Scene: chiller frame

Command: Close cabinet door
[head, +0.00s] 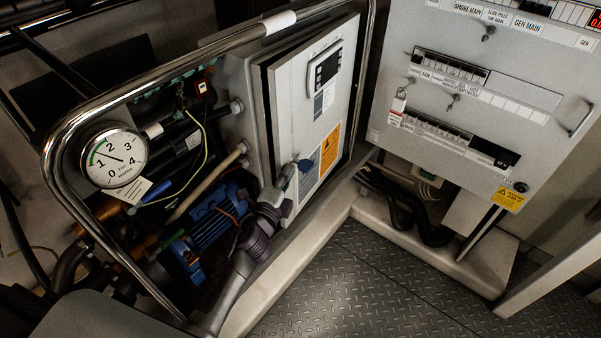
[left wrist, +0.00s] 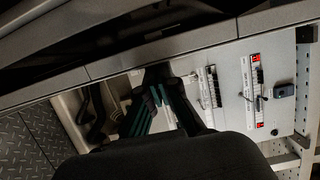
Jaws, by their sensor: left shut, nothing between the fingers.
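The cabinet door (head: 312,75) is the light grey panel with a small display, a blue sticker and an orange warning label, in the middle of the head view. It stands slightly ajar, with a dark gap along its left edge against the grey cabinet body (head: 238,75). My left gripper (head: 287,172) is at the lower left part of the door, by its left edge. Its fingers are shut and empty; I cannot tell whether they touch the door. In the left wrist view the dark fingers (left wrist: 160,100) show. My right gripper is out of view.
A bent steel tube frame (head: 165,78) runs around the chiller, with a round gauge (head: 114,158) on it. Blue pump parts (head: 212,222) sit beside my arm. A white electrical panel (head: 390,125) stands at the right. The chequered floor (head: 375,285) is clear.

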